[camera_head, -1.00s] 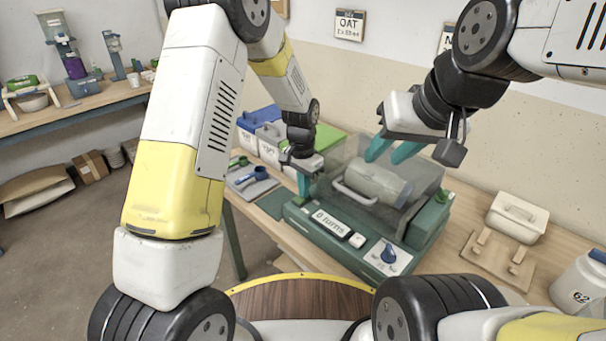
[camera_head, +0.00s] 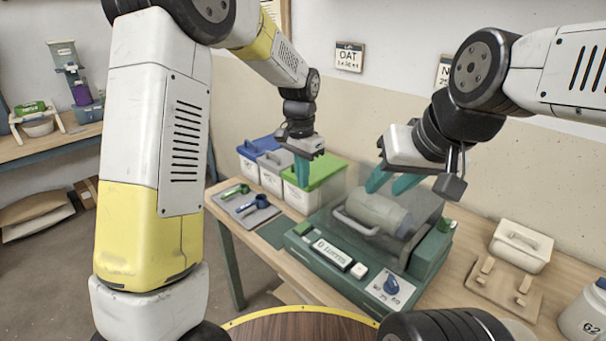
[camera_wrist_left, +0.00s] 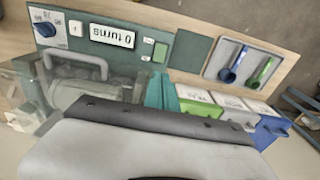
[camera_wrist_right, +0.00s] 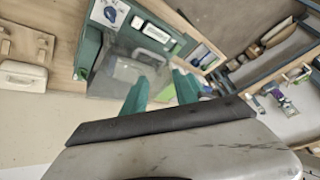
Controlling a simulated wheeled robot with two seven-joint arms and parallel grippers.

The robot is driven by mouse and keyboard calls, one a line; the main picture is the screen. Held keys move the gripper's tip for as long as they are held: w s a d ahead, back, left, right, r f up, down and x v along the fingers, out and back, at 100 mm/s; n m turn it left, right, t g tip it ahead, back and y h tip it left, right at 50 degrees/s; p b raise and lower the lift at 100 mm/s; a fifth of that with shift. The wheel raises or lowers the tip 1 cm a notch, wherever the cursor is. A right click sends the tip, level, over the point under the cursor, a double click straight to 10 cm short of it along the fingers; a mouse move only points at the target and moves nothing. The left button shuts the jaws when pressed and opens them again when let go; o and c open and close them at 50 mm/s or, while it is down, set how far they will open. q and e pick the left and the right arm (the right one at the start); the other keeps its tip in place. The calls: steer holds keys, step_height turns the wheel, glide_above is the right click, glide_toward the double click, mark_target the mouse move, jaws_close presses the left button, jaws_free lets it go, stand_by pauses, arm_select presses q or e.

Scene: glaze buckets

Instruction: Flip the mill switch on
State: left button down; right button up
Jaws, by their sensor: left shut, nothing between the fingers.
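The green mill (camera_head: 420,270) stands on the bench with a drum (camera_head: 375,212) under a clear cover. Its front panel has a display (camera_head: 333,254) reading 0 turns, a blue dial (camera_head: 391,285) and a small green rocker-like switch (camera_head: 303,228) at the left end. The switch also shows in the left wrist view (camera_wrist_left: 160,52); its position cannot be told. My left gripper (camera_head: 303,172) is shut and empty, above and behind the switch end, apart from the mill. It also shows in the left wrist view (camera_wrist_left: 160,92). My right gripper (camera_head: 391,182) is open and empty above the cover.
Lidded bins, one with a green lid (camera_head: 325,170), stand behind the mill's left end. A grey tray with scoops (camera_head: 245,206) lies left of the mill. A white lidded box (camera_head: 521,247), a wooden rack (camera_head: 500,284) and a white jar (camera_head: 582,315) are at right.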

steer(key=shift+c, duration=0.2)
